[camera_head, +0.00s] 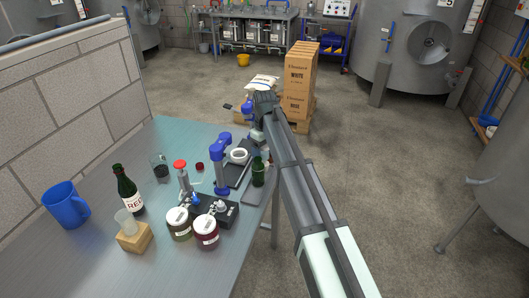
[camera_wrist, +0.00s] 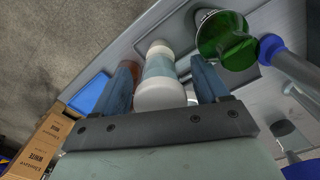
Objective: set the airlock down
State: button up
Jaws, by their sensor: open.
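In the wrist view, a white-ended cylinder with a pale blue, see-through middle, which I take to be the airlock (camera_wrist: 160,82), stands between my gripper's blue fingers (camera_wrist: 165,68). The fingers are open, with a narrow gap visible on each side of it. In the head view my gripper (camera_head: 250,115) is at the far right corner of the steel table (camera_head: 165,138). The airlock cannot be made out there.
A green bottle (camera_wrist: 222,38) and a blue-handled tool (camera_wrist: 285,58) are close on the right in the wrist view. Jars (camera_head: 206,232), a red-capped device (camera_head: 183,180), a wine bottle (camera_head: 127,190) and a blue mug (camera_head: 66,206) crowd the table's front. Cartons (camera_head: 299,80) stand beyond it.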

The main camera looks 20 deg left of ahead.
jog(key=shift+r, duration=0.1)
notch_tip(320, 180, up, 12)
jog(key=shift+r, duration=0.1)
dwell(0.4)
